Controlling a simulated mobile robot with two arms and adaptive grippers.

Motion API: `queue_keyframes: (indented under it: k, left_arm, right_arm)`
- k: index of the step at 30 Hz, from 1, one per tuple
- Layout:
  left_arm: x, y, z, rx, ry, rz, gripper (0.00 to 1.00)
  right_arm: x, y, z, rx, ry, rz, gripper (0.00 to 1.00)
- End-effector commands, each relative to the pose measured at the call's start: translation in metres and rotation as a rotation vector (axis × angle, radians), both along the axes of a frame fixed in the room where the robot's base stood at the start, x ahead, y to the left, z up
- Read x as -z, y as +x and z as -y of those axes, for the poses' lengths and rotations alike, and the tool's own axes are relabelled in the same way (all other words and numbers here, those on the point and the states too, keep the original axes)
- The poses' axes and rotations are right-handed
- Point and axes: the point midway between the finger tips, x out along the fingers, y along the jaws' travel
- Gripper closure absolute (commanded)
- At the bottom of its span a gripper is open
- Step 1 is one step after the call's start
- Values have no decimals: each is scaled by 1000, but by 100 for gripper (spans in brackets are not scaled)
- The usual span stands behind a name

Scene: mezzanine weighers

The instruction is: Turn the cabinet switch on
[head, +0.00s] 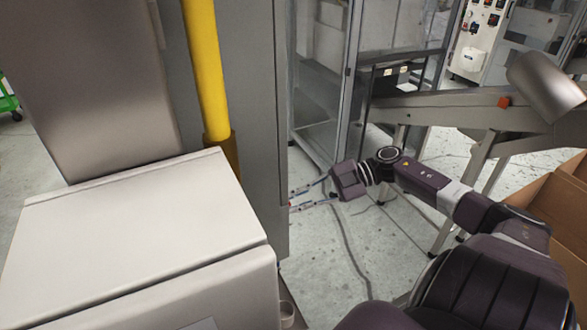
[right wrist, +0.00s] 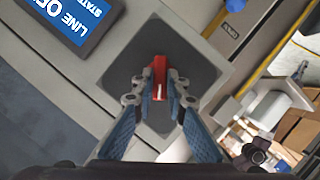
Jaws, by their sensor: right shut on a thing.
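The cabinet switch is a red handle (right wrist: 158,74) on a dark square plate (right wrist: 185,52) set in a grey panel, in the right wrist view. My right gripper (right wrist: 158,88) has its two fingers closed on either side of the red handle. In the head view my right gripper (head: 291,198) reaches from the right to the side of the tall grey cabinet (head: 255,110), and the switch face is hidden there. My left gripper is not in view.
A screen with white text on blue (right wrist: 75,20) is beside the plate. In the head view, a yellow post (head: 205,70), a pale box-shaped housing (head: 140,230) and a metal conveyor frame (head: 450,108) stand around. Cardboard boxes (head: 560,205) are at the right. Some floor is clear.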

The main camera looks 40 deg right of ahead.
Motion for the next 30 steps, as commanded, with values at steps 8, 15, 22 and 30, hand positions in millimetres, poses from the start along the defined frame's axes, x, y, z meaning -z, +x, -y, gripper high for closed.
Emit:
queue_keyframes:
  k: [8,15,22,30]
  left_arm:
    - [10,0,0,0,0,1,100]
    - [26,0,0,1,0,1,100]
    - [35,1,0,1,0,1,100]
    - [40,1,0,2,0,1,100]
  right_arm:
    - [1,3,2,0,74,-247,100]
    - [0,5,2,1,136,-428,100]
    - [0,6,2,0,177,-553,100]
    - [-1,6,2,1,199,-623,100]
